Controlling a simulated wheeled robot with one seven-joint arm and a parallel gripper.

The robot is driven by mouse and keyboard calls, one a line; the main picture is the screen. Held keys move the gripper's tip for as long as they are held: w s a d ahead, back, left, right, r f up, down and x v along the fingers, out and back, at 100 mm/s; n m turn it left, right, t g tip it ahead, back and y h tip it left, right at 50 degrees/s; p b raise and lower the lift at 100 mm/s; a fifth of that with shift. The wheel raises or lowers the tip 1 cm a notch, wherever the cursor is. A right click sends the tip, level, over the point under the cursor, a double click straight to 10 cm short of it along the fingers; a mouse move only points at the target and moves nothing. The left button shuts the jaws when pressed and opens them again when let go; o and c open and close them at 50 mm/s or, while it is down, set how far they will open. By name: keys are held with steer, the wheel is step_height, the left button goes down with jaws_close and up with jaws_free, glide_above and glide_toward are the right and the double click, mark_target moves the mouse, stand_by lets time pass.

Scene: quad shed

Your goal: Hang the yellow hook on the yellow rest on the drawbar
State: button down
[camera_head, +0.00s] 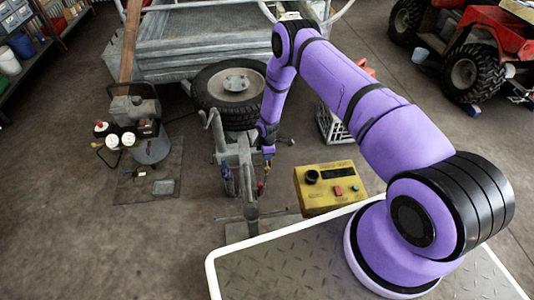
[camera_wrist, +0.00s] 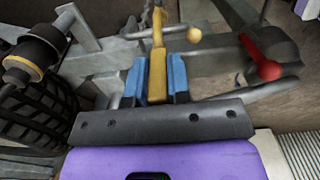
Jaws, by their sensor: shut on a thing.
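In the wrist view my gripper (camera_wrist: 156,62) has its two blue fingers closed on the yellow hook (camera_wrist: 157,78), with its flat yellow shank between them. The hook's upper end reaches beyond the fingertips, close to the grey drawbar (camera_wrist: 105,62). A rod with a pale yellow ball end (camera_wrist: 194,35), apparently the yellow rest, lies just right of the hook's upper part; I cannot tell whether they touch. A red ball-ended lever (camera_wrist: 268,69) is farther right. In the head view my gripper (camera_head: 267,151) is beside the drawbar (camera_head: 245,175); the hook is too small to make out there.
A yellow control box (camera_head: 330,187) stands right of the drawbar. A spare wheel (camera_head: 232,92) and the trailer (camera_head: 190,45) are behind it. A grey-and-black machine (camera_head: 135,115) is at left, and a red quad (camera_head: 480,50) is at back right.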

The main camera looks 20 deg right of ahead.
steer(key=shift+f, duration=1.45)
steer(key=c, duration=0.5)
jaws_free()
steer(key=shift+r, duration=4.45)
